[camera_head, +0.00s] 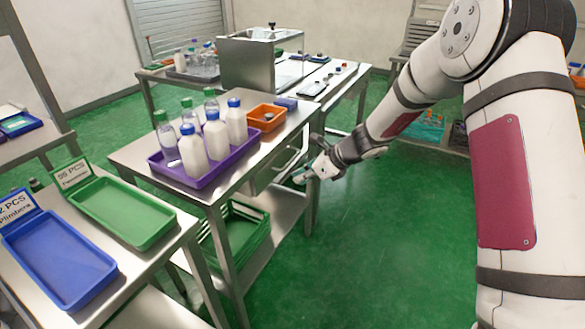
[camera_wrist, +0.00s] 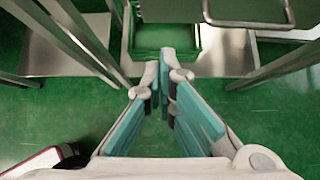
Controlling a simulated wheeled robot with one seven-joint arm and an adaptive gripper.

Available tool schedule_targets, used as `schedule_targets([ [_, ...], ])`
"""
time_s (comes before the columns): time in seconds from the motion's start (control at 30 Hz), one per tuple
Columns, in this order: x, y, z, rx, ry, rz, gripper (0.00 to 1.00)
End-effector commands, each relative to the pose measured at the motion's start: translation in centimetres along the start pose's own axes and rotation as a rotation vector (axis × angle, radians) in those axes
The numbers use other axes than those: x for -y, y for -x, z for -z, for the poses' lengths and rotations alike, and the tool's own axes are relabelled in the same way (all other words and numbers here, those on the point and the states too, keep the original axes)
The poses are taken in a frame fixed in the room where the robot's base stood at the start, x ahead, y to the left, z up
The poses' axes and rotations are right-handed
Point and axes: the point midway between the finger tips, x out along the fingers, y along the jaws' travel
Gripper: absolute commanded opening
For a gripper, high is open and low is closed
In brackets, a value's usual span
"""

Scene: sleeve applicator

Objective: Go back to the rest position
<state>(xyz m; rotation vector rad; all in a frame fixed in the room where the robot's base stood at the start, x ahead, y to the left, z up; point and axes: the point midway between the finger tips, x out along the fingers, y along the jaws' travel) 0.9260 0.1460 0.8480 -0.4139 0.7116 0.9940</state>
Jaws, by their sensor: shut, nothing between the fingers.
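My gripper (camera_head: 302,176) is stretched out over the floor at the right edge of the table with the purple tray, below its top. In the wrist view its two teal-padded fingers (camera_wrist: 163,72) meet at the tips with nothing between them. My arm reaches in from the right side of the head view. The purple tray (camera_head: 205,178) holds several white and clear bottles, with blue and green caps.
An orange bin (camera_head: 266,118) stands behind the purple tray. A green crate (camera_head: 240,235) sits on the shelf below; it also shows in the wrist view (camera_wrist: 165,38). Empty green (camera_head: 125,212) and blue (camera_head: 60,262) trays lie at left. The green floor (camera_head: 390,250) is clear.

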Motion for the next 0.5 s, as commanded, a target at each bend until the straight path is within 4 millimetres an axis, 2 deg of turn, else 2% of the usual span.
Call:
schedule_targets([
  [0.13, -0.2, 0.7, -0.3, -0.002, 0.019, -0.001, 0.00],
  [0.23, -1.1, 2.6, -1.6, -0.010, 0.105, -0.005, 0.00],
  [0.37, -3.7, 7.4, -4.0, -0.036, 0.320, -0.022, 0.00],
  [0.5, -7.5, 13.4, -6.0, -0.084, 0.596, -0.050, 0.00],
])
